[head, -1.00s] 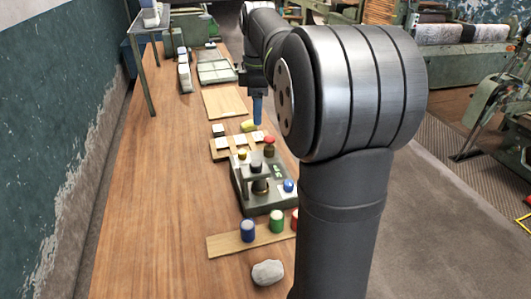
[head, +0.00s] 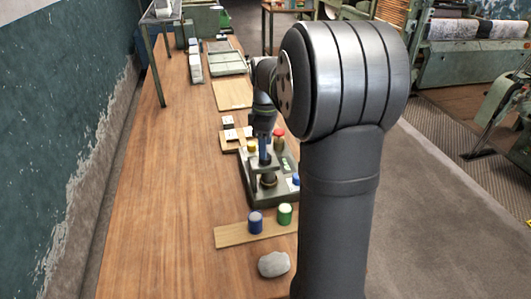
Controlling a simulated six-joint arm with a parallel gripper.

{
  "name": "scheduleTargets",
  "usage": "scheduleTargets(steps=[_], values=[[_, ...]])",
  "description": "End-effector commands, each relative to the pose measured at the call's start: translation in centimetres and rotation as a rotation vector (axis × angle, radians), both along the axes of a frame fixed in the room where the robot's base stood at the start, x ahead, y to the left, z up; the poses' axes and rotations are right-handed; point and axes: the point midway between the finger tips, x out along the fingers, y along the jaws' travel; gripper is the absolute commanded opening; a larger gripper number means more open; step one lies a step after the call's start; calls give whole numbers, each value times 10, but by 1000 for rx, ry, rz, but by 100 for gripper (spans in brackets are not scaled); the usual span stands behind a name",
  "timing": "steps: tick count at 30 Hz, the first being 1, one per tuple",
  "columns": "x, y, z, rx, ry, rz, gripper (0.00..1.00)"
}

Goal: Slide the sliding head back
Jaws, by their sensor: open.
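The press-like device (head: 258,204) stands on the workbench in the middle of the head view. It has a grey-green base and a raised head (head: 258,165) over a dark round part (head: 268,180). My gripper (head: 263,158) points down at the head, with its blue fingers at the head's top. The gap between the fingers is too small to make out. I cannot tell whether they touch the head. The black knob seen on the head earlier is hidden by my gripper. A yellow knob (head: 251,145), a red knob (head: 279,132) and a blue knob (head: 295,180) show around the device.
A wooden strip (head: 230,236) in front carries a blue cylinder (head: 255,222) and a green cylinder (head: 285,213). A grey stone (head: 273,264) lies nearer. White blocks (head: 229,122) sit on a board behind. My arm covers the right side. The bench is clear at left.

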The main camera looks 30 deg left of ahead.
Motion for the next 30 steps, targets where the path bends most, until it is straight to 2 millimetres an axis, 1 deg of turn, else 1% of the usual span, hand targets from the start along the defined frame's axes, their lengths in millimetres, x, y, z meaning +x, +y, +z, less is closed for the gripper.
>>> scheduleTargets(steps=[1,3,7,12,18,20,21,27,30], values=[[-1,0,-10,-2,2,0,56],[-1,0,-19,0,1,0,56],[-1,0,-32,0,1,0,56],[-1,0,-38,0,0,1,56],[-1,0,-38,0,-1,0,56],[-1,0,-38,0,-1,0,46],[-1,0,-38,0,-1,0,38],[-1,0,-37,0,-1,0,0],[0,0,-37,0,-1,0,0]])
